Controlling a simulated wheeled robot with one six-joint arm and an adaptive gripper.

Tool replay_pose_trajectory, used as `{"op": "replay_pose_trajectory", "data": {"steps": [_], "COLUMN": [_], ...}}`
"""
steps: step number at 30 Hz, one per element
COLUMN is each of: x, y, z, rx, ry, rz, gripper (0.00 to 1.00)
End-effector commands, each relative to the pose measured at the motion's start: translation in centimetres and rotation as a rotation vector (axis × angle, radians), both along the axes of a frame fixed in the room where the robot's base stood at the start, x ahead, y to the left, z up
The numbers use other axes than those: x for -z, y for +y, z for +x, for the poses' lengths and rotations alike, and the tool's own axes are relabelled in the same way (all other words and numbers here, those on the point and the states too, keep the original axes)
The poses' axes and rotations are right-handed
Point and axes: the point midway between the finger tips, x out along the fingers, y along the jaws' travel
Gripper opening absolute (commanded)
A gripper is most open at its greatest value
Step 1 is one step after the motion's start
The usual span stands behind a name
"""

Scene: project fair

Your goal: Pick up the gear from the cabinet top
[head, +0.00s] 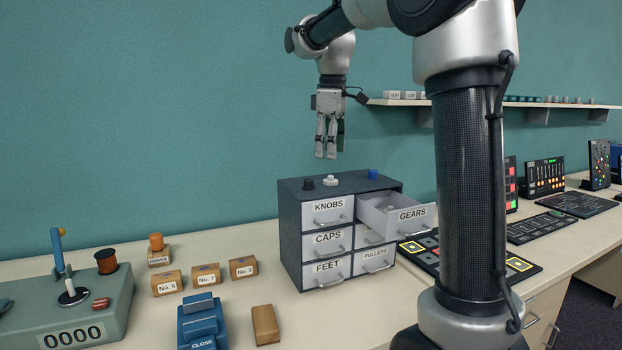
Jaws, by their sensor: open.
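The small drawer cabinet (290,232) stands on the table with three small parts on its dark top. A white, low, toothed-looking part (331,181) sits in the middle and looks most like the gear. A black round part (308,184) is to its left and a small blue part (373,174) is to its right, farther back. My gripper (326,156) points down above the cabinet top, near the white part in the picture. It is open and empty, apart from all three parts. Their fine shapes are too small to tell.
The GEARS drawer (411,215) is pulled out at the upper right; the other drawers look shut. A wall shelf (480,103) runs behind my arm. Labelled wooden blocks (206,274), a blue CLOSE device (201,322) and a counter box (85,332) stand to the left.

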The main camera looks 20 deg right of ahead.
Motion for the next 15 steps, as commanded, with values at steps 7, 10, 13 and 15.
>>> {"op": "replay_pose_trajectory", "data": {"steps": [7,10,13,15], "x": [-0.8,-0.7,0.0,0.8], "y": [-0.1,-0.1,-0.1,-0.1], "z": [-0.8,-1.0,-1.0,-1.0], "rx": [-0.136,-0.171,-0.189,-0.192], "ry": [0.034,0.042,0.045,0.046], "rz": [-0.009,-0.011,-0.011,-0.011], "gripper": [0.57,0.57,0.57,0.57]}}
